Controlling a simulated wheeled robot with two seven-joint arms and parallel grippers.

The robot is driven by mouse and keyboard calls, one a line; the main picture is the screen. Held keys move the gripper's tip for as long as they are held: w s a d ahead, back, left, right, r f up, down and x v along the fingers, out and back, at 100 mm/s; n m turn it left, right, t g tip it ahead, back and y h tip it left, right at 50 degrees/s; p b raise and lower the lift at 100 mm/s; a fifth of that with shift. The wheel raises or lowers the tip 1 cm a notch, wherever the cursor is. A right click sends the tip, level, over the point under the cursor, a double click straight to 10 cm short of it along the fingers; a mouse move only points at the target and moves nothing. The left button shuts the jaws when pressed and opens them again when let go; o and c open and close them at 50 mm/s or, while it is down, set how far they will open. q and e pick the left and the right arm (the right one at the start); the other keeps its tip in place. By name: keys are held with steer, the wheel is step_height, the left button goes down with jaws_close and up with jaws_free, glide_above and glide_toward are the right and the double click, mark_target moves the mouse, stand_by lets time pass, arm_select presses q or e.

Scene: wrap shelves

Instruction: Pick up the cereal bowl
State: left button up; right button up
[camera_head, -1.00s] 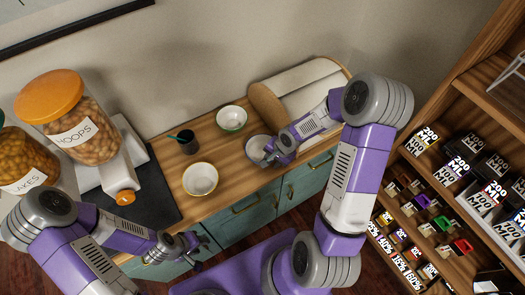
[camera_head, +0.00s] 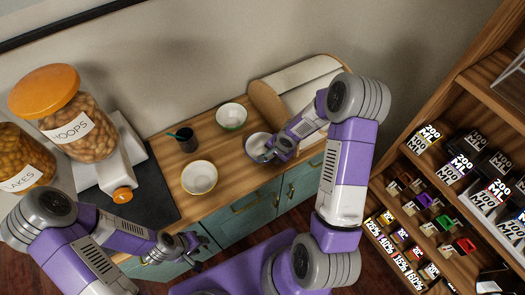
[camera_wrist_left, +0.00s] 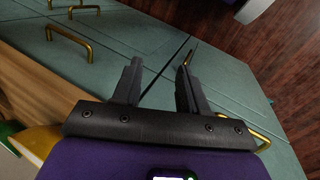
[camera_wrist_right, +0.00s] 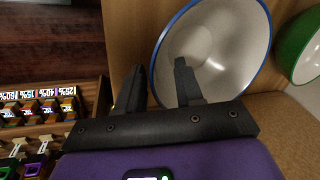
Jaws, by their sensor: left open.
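Three bowls stand on the wooden counter (camera_head: 222,210): a yellow-rimmed bowl (camera_head: 199,178), a green-rimmed bowl (camera_head: 231,117) and a blue-rimmed bowl (camera_head: 257,143). I cannot tell which is the cereal bowl. My right gripper (camera_head: 269,154) is at the blue-rimmed bowl's right side. In the right wrist view the blue-rimmed bowl (camera_wrist_right: 225,45) is close, and my right gripper (camera_wrist_right: 158,85) is open, one finger over the bowl's inside and the other outside its rim. My left gripper (camera_head: 196,252) is open and empty before the cabinet front; its fingers show in the left wrist view (camera_wrist_left: 158,85).
A dark cup (camera_head: 187,141) with a green utensil stands behind the yellow-rimmed bowl. Cereal dispensers (camera_head: 85,140) stand at the left. A wooden divider (camera_head: 268,103) is behind the blue-rimmed bowl. A shelf (camera_head: 425,165) with goods rises at the right. Brass handles stick out of the cabinet (camera_head: 255,205).

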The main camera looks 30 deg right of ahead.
steer(key=shift+c, duration=0.3)
jaws_close()
steer(key=shift+r, duration=0.15)
